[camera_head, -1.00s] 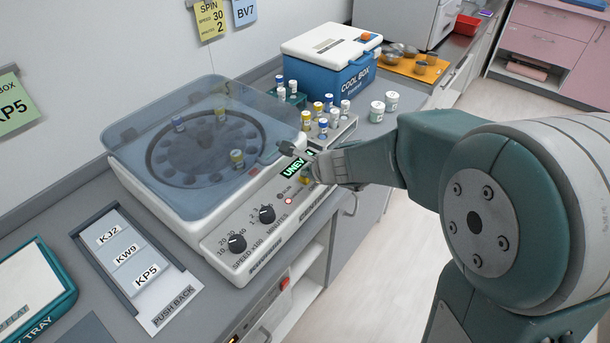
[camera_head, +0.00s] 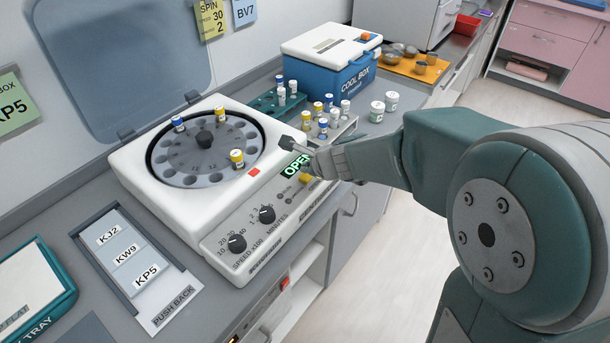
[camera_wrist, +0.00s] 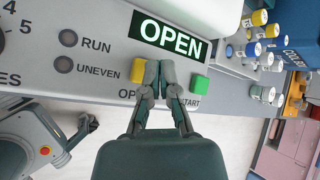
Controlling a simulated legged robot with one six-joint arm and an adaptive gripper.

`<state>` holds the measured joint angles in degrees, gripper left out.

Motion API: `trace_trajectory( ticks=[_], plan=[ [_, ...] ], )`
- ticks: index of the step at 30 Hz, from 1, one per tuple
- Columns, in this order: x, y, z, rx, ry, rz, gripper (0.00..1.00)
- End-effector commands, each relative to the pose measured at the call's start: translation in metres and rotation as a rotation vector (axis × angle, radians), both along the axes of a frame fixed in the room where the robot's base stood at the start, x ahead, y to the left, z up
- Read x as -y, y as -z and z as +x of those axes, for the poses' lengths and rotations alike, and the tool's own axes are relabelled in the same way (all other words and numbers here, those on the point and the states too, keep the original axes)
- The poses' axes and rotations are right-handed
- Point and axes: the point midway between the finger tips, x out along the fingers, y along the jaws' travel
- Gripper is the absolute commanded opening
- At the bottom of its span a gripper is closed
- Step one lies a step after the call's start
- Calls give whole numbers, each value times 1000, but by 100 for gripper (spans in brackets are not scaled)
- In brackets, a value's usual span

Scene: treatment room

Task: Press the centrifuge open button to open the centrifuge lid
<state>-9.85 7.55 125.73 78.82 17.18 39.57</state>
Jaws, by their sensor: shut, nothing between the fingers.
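The white centrifuge (camera_head: 150,190) stands on the grey counter with its clear lid (camera_head: 118,62) raised against the wall. Its rotor (camera_head: 200,155) is exposed and holds several capped vials. The display (camera_wrist: 168,36) reads OPEN in the wrist view. The yellow open button (camera_wrist: 138,70) lies just left of my gripper (camera_wrist: 158,66) and the green start button (camera_wrist: 197,86) just right of it. My fingers are shut and empty, over the panel between the two buttons. In the head view, my gripper (camera_head: 288,144) is beside the display; I cannot tell if it touches the panel.
A vial rack (camera_head: 325,130) stands right of the centrifuge, with a blue cool box (camera_head: 335,70) behind. White jars (camera_head: 377,112) stand by the counter edge. A label board (camera_head: 130,262) and a teal tray (camera_head: 40,300) lie at front left.

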Motion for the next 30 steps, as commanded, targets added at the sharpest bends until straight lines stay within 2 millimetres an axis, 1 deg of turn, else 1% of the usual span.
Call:
trace_trajectory(
  ticks=[11, 24, 30],
  plan=[
    [0, -4, 0, 2, -1, 0, 0],
    [0, -41, 1, 4, -1, 1, 0],
    [0, -52, 0, 2, -1, 0, 0]
  ],
)
